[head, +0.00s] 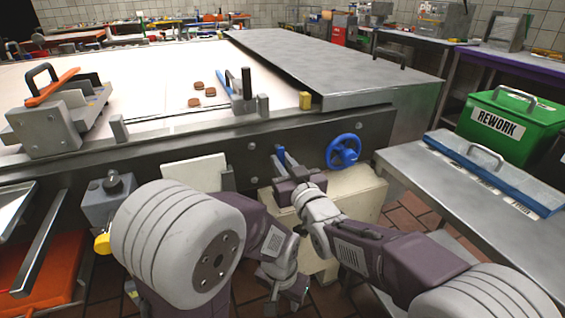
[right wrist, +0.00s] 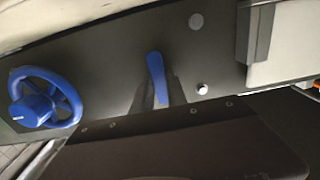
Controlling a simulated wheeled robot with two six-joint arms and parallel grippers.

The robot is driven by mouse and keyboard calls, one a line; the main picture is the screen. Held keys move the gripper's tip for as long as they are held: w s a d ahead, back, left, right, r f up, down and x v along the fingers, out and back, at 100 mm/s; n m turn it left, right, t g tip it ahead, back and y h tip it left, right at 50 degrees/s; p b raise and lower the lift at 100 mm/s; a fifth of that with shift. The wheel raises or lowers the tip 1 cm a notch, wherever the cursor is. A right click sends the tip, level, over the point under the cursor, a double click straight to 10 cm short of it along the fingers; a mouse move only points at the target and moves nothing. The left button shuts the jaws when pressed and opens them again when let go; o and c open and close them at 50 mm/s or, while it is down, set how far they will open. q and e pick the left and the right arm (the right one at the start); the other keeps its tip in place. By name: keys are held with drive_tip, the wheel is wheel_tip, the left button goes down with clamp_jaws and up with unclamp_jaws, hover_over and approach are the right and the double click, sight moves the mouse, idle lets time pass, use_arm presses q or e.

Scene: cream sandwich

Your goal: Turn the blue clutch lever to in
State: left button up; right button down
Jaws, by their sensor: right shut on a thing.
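The blue clutch lever (right wrist: 157,76) is on the dark front panel of the machine. In the right wrist view it stands between the tips of my right gripper (right wrist: 161,97), which is shut on it. In the head view my right gripper (head: 284,160) reaches the panel, and a small blue part of the lever (head: 280,153) shows at its fingers; the rest is hidden. My left gripper (head: 285,285) hangs low in front of the machine, apart from the lever. Its fingers are too dark and small to read. No in or out marking is legible.
A blue handwheel (head: 343,151) sits on the panel close to the lever; it also shows in the right wrist view (right wrist: 45,97). A steel side table (head: 465,190) and a green REWORK bin (head: 511,122) are at right.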

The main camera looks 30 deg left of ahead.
idle(0.8)
drive_tip(key=n, duration=0.4)
drive_tip(key=w+d+n+b, duration=0.1)
drive_tip(key=n, duration=0.3)
drive_tip(key=r+n+b, duration=0.1)
drive_tip(key=n, duration=0.2)
drive_tip(key=shift+w+d+n, duration=0.2)
drive_tip(key=shift+w+n, duration=0.1)
drive_tip(key=shift+n, duration=0.1)
drive_tip(key=shift+r, duration=0.1)
idle(0.3)
drive_tip(key=c, duration=1.3)
unclamp_jaws()
